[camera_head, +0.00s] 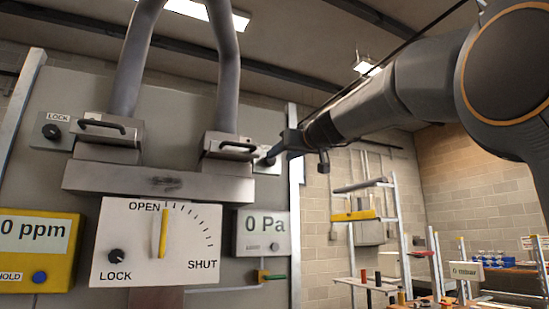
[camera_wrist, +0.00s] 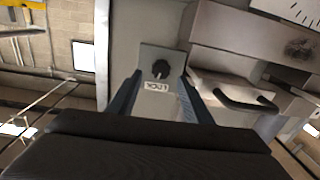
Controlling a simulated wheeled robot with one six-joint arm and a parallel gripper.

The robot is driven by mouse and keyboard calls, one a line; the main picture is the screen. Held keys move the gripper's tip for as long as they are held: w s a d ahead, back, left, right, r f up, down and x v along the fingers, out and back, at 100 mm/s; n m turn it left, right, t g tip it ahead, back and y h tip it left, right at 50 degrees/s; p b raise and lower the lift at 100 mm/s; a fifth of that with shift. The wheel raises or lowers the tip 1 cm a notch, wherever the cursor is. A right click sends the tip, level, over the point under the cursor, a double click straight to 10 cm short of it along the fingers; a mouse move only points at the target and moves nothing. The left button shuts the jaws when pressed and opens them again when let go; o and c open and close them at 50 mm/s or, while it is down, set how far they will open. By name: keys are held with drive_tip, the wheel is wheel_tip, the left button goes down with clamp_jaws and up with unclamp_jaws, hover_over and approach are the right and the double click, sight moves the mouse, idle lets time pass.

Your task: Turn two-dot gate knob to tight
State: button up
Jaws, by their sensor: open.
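No dot marks can be made out, so I cannot tell which knob is the two-dot one. In the wrist view a black round knob (camera_wrist: 160,69) sits on a grey plate with an upside-down LOCK label (camera_wrist: 158,87). My gripper (camera_wrist: 162,73) is open, its blue fingers on either side of this knob in the picture; contact cannot be told. In the head view my gripper (camera_head: 268,158) is at the right-hand gate block (camera_head: 228,147) and mostly hides that plate. A similar LOCK plate with a black knob (camera_head: 51,131) is beside the left-hand gate block (camera_head: 110,138).
Black handles (camera_head: 238,147) stick out close to my gripper. Below are a dial panel (camera_head: 190,270) with a yellow pointer near OPEN and a LOCK knob (camera_head: 116,256), a 0 Pa gauge (camera_head: 250,235) and a yellow ppm box (camera_head: 65,257). Shelves and a workbench stand at right.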

sight(272, 160)
drive_tip(key=shift+p+x, duration=1.2)
drive_tip(key=shift+x, duration=1.55)
drive_tip(key=c, duration=1.1)
